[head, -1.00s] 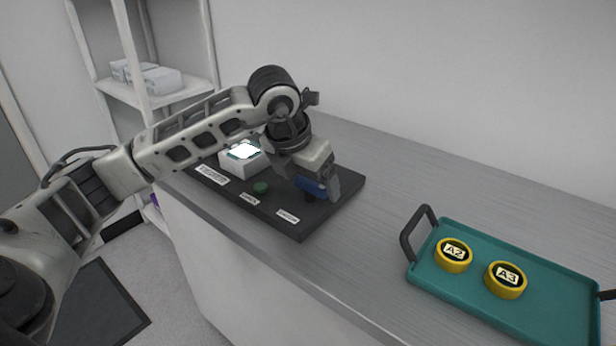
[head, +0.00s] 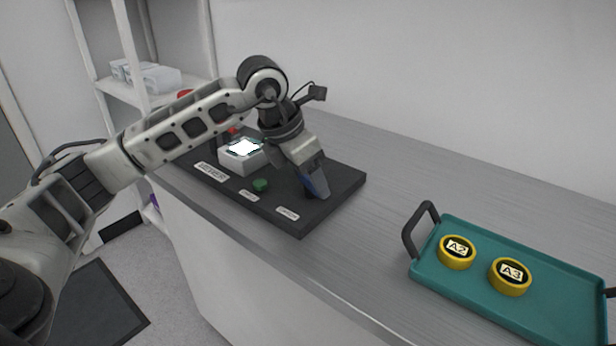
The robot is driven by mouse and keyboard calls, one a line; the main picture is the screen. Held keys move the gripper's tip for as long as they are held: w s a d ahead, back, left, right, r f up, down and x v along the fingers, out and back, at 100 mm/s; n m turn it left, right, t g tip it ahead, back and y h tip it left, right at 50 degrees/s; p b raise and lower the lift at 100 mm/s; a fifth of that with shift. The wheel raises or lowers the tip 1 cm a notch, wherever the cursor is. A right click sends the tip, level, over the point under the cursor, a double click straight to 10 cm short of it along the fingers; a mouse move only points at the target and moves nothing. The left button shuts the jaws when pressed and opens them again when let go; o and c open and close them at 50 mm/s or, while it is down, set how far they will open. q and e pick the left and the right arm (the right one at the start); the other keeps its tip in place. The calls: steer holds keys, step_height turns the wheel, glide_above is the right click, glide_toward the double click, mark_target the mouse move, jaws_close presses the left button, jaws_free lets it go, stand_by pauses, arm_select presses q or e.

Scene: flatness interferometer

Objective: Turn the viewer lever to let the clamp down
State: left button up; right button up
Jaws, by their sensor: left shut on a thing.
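My left gripper (head: 314,190) points down over the right end of the black base board (head: 341,192). It is shut on the blue lever (head: 319,182), of which only a part shows between the fingers. The viewer (head: 241,165), a white box with a bright lit top, stands on the board to the left of the gripper. A green knob (head: 260,185) sits on the board near its front edge. The clamp cannot be made out, as my arm hides the board's back part. My right gripper is not in view.
A teal tray (head: 455,294) with dark handles stands on the grey counter at the right. It holds two yellow-rimmed round pieces, A2 (head: 457,252) and A3 (head: 510,276). The counter between board and tray is clear. White shelves (head: 172,99) stand behind at left.

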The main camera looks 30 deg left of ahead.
arm_select(q)
steer(key=m, duration=0.2)
steer(key=m+h, duration=0.1)
steer(key=shift+w+a+m+g, duration=0.1)
steer(key=shift+a+m+g, duration=0.05)
steer(key=shift+m+g, duration=0.2)
steer(key=m+g+h, duration=0.1)
steer(key=m, duration=0.2)
steer(key=shift+w+r+m, duration=0.1)
steer(key=shift+r+m, duration=0.05)
steer(key=shift+m, duration=0.2)
steer(key=m+g, duration=0.1)
steer(key=m, duration=0.2)
steer(key=m+g+p, duration=0.1)
steer(key=m, duration=0.1)
steer(key=shift+w+m+h, duration=0.2)
steer(key=shift+m+h, duration=0.2)
steer(key=shift+a+m+g, duration=0.1)
steer(key=shift+m+g, duration=0.15)
steer(key=shift+m, duration=0.05)
steer(key=o, duration=1)
